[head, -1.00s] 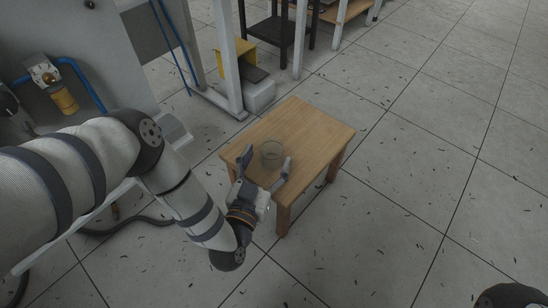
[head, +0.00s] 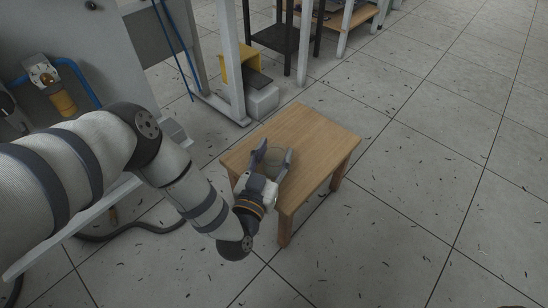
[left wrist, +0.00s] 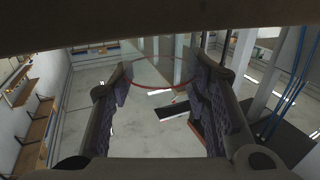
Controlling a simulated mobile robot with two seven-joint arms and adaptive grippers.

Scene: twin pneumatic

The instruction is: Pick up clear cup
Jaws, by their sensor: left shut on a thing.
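The clear cup (head: 276,154) is see-through and faint in the head view, at the left part of the small wooden table (head: 318,136). My left gripper (head: 272,156) has one finger on each side of the cup and is shut on it. In the left wrist view the cup (left wrist: 160,74) shows between the two dark finger pads (left wrist: 160,92), with a thin reddish curved line along its edge. I cannot tell whether the cup's base touches the tabletop. My right gripper is not in view.
The rest of the tabletop is bare. Behind it stand a white frame post (head: 231,60), a yellow step-like piece (head: 236,62) and a white box (head: 263,101). A grey machine panel (head: 80,50) is at the left. The tiled floor (head: 430,180) at the right is open.

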